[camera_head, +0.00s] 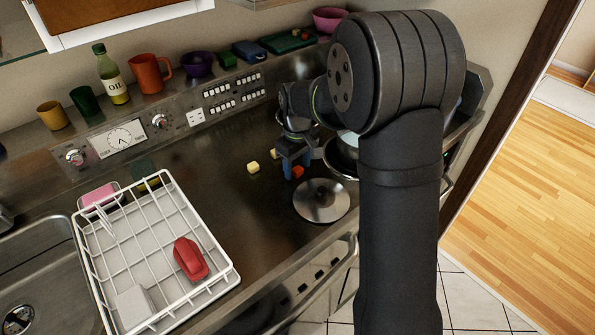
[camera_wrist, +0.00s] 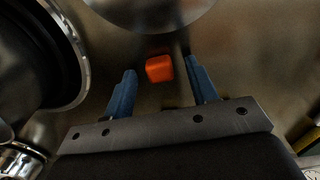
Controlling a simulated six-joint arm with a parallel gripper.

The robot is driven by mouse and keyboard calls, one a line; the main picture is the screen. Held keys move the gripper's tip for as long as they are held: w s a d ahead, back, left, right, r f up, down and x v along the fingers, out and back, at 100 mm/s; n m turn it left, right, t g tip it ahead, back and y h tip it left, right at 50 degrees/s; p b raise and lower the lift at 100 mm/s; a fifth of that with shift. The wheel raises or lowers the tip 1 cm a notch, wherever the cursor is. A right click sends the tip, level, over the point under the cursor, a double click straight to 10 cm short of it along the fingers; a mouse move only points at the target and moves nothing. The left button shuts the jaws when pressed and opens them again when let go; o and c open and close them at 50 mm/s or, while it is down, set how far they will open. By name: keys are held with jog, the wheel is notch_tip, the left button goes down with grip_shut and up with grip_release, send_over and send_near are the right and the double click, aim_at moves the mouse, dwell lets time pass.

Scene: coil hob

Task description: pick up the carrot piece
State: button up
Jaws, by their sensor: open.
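The carrot piece (camera_head: 297,172) is a small orange cube on the dark metal worktop, just left of the round steel disc. In the wrist view the carrot piece (camera_wrist: 159,69) lies between the lines of my two blue fingers, slightly beyond their tips. My gripper (camera_head: 293,166) is open and empty, low over the worktop right beside the carrot piece. In the wrist view my gripper (camera_wrist: 160,65) has its fingers spread wider than the cube, one on each side. I cannot tell the exact height of the fingertips.
Two pale yellow cubes (camera_head: 253,167) lie to the left. A white dish rack (camera_head: 232,270) stands left. Bare worktop lies between.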

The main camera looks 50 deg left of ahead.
aim_at(297, 168)
jog(key=c, duration=1)
jog(key=shift+c, duration=0.2)
jog(key=shift+r, duration=0.65)
notch_tip(297, 168, up, 3)
jog(key=shift+f, duration=0.1)
jog(key=w+d+r, duration=0.6)
jog(key=d+r, duration=0.1)
jog(key=d, duration=0.3)
jog(key=shift+w, duration=0.15)
jog(key=shift+a, duration=0.1)
